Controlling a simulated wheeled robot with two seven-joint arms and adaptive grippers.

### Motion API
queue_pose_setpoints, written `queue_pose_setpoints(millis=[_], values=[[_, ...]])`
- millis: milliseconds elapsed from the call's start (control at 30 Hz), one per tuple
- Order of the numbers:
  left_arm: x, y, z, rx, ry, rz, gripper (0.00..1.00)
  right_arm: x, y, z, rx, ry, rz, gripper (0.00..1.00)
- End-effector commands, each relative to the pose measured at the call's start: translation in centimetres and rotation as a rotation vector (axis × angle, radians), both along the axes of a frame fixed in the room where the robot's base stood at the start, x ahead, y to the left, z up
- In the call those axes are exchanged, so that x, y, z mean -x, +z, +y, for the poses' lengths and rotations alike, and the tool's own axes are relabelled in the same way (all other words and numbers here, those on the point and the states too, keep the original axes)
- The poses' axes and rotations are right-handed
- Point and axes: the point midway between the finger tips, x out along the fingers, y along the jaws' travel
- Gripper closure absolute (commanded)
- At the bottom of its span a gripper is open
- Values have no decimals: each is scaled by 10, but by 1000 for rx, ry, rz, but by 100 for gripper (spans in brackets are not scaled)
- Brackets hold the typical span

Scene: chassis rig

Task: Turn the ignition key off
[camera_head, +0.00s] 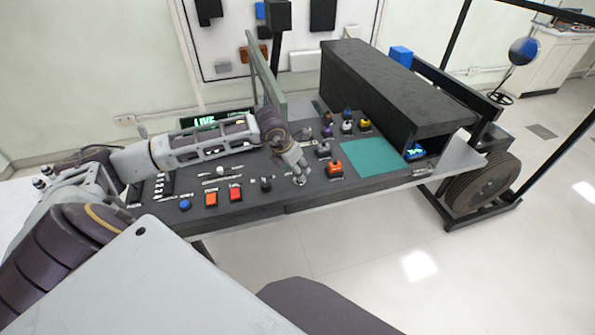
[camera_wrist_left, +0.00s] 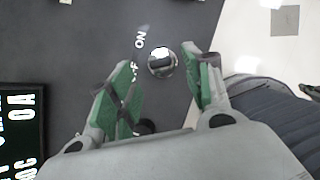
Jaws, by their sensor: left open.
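The ignition key (camera_wrist_left: 162,60) shows in the left wrist view as a small round silver switch with a bright bar across it, on the dark panel. An "ON" label is printed beside it, with another label partly hidden by a finger. The key's exact setting is hard to tell. My left gripper (camera_wrist_left: 158,62) is open, with one green-padded finger on each side of the key; contact is not clear. In the head view my left gripper (camera_head: 299,174) points down at the front edge of the panel and mostly hides the key. My right gripper is not in view.
The dark panel (camera_head: 261,202) carries red buttons (camera_head: 235,192), a blue button (camera_head: 185,205), an orange switch (camera_head: 335,169) and several knobs. A teal mat (camera_head: 368,157) lies to the right, before a black box housing (camera_head: 385,85). A lit display (camera_head: 205,121) stands behind my left arm.

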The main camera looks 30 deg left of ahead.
Motion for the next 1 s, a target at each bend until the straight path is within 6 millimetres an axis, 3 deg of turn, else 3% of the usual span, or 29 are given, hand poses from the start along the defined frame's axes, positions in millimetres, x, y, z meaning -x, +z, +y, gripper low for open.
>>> queue_pose_setpoints(millis=[533,1000], values=[[24,60,5,-1,1,-2,50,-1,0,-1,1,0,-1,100],[31,75,5,0,0,0,50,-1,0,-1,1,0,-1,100]])
